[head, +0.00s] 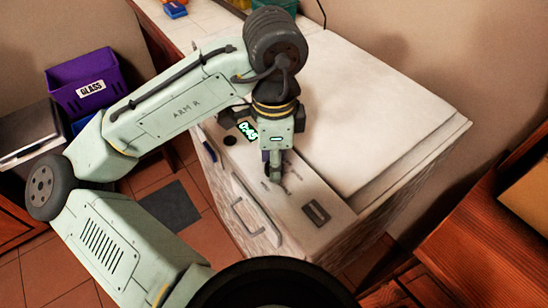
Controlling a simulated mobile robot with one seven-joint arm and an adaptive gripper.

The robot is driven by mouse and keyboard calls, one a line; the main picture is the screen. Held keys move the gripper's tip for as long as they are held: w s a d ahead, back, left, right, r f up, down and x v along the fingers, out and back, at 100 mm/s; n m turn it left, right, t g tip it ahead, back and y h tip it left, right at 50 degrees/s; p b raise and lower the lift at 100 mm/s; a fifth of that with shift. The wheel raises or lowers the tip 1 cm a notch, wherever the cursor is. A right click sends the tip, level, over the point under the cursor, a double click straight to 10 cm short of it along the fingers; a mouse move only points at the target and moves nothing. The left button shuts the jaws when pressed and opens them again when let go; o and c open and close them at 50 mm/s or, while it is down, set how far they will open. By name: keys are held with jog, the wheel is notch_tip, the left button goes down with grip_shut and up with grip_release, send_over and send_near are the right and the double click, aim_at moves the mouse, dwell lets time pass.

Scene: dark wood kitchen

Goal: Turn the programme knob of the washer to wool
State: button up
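The white washer (345,110) stands in the middle, with its control panel (300,190) along its front edge. A lit green display (247,130) shows on the panel, partly beside my gripper. My gripper (273,176) points down onto the panel just below the display. Its fingertips are at the spot ringed by small dark labels, too small to read. The programme knob is mostly or wholly hidden under the gripper, so its pointer and setting do not show. I cannot tell whether the fingers are shut on it.
A dark rectangular piece (317,212) sits at the panel's lower right. A purple bin marked GLASS (88,82) stands at left. Wooden furniture (480,240) is close at right.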

jog(key=shift+m, duration=1.2)
jog(key=o, duration=1.1)
jog(key=shift+o, duration=0.2)
notch_tip(320, 180, up, 12)
